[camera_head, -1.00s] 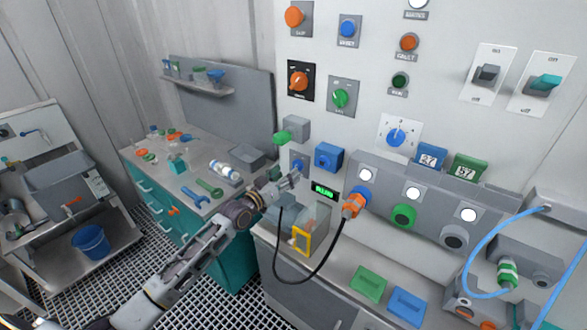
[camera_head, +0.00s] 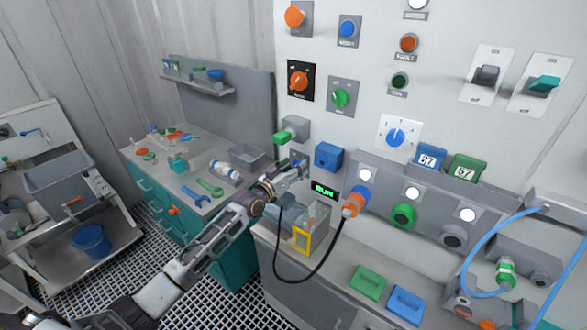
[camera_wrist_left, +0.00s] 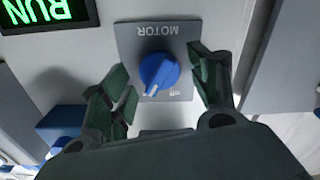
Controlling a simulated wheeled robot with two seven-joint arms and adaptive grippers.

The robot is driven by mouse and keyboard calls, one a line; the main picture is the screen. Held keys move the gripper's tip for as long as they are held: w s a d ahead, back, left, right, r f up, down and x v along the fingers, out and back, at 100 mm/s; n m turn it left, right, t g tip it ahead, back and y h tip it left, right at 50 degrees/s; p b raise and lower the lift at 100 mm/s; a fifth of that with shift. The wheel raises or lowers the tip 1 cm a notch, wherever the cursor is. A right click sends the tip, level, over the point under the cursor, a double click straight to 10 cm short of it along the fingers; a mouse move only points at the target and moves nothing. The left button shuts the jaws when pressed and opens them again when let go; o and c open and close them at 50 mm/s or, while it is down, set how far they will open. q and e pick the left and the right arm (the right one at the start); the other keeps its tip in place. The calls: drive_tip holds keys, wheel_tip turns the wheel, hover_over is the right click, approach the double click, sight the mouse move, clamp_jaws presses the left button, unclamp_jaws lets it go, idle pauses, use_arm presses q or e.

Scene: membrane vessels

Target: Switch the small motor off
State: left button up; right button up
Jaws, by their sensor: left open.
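The small motor switch is a blue rotary knob (camera_wrist_left: 158,73) on a grey plate marked MOTOR (camera_wrist_left: 156,30). It shows in the left wrist view, its pointer aimed towards the lower left of the picture. My left gripper (camera_wrist_left: 161,66) is open, with one dark green finger on each side of the knob. I cannot tell whether either finger touches it. In the head view my left gripper (camera_head: 297,168) is at the wall panel and largely hides the knob. A small display (camera_head: 324,190) beside it reads RUN in green; it also shows in the left wrist view (camera_wrist_left: 45,18).
A blue box (camera_head: 328,156) sticks out of the panel right of my gripper. A green-handled grey box (camera_head: 295,128) is just above. An orange plug (camera_head: 351,205) with a black cable is below right. A yellow frame (camera_head: 302,240) stands on the counter below.

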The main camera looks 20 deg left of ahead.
use_arm(q)
drive_tip(key=c, duration=1)
drive_tip(key=shift+n, duration=0.4)
drive_tip(key=n+p, duration=0.1)
drive_tip(key=n, duration=1)
drive_tip(key=shift+f, duration=0.1)
drive_tip(key=o, duration=1)
drive_tip(key=shift+a, duration=0.1)
